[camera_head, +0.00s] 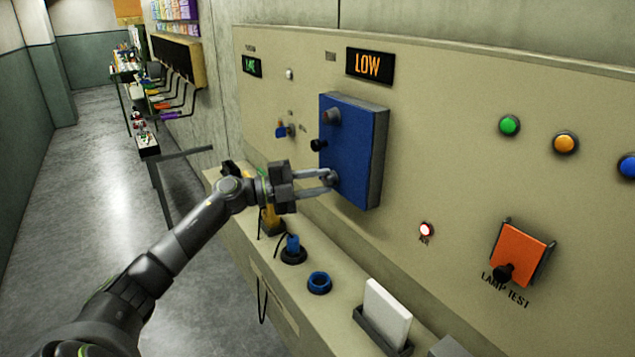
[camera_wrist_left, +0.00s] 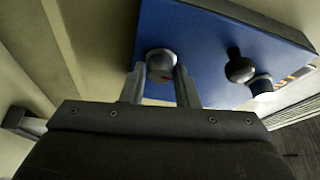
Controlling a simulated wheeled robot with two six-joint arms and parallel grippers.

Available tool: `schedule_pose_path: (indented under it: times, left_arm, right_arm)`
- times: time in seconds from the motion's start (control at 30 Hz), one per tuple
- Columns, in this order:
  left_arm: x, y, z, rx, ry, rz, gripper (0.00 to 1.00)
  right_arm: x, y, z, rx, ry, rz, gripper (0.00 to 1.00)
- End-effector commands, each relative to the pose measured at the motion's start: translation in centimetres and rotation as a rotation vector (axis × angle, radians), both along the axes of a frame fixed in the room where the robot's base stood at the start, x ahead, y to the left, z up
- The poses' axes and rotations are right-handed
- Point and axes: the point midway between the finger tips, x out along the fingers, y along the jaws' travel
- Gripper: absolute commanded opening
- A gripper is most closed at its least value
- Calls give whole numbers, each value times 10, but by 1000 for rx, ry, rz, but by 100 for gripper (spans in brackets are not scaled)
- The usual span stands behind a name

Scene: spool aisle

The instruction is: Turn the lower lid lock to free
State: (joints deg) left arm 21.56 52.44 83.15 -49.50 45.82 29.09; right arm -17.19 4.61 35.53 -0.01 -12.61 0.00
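A blue box with a lid (camera_head: 352,150) is fixed on the beige wall panel. Its lower lid lock (camera_head: 331,178) is a small grey round knob near the lid's bottom edge; a small red mark shows on it in the left wrist view (camera_wrist_left: 161,64). The upper lid lock (camera_head: 333,114) is a similar knob near the top. A black knob (camera_head: 318,145) stands out from the lid between them. My left gripper (camera_head: 329,179) has a finger on each side of the lower lock and appears closed against it; the fingers partly hide it. My right gripper is not in view.
A ledge below the panel carries a blue ring (camera_head: 319,283), a blue-topped plug (camera_head: 293,248) and a white block (camera_head: 386,313). An orange lamp-test flap (camera_head: 520,255) and several buttons are to the right. The aisle floor (camera_head: 110,200) at left is clear.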

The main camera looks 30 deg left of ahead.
Motion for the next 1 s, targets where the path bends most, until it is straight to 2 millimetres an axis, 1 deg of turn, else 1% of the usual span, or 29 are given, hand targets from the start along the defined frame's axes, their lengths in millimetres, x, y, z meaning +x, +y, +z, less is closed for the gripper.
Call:
schedule_pose_path:
  times: [0.03, 0.13, 0.17, 0.4, 0.53, 0.67, 1.0]
  left_arm:
    - [0, 0, -1, 1, 1, 0, 34]
    - [0, 0, -1, -1, 1, 0, 48]
    - [0, 0, -1, -1, 1, 0, 49]
    - [0, 0, 0, -2, 1, 0, 49]
    - [-4, 4, -2, 0, 2, 2, 49]
    - [-15, 15, -5, 2, 3, 2, 49]
    - [-54, 54, -9, 3, 6, 2, 49]
  right_arm:
    - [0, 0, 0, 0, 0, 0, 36]
    - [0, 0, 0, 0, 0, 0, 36]
    - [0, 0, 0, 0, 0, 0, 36]
    - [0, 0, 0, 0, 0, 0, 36]
    - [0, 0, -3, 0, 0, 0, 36]
    - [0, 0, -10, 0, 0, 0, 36]
    - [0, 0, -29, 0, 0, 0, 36]
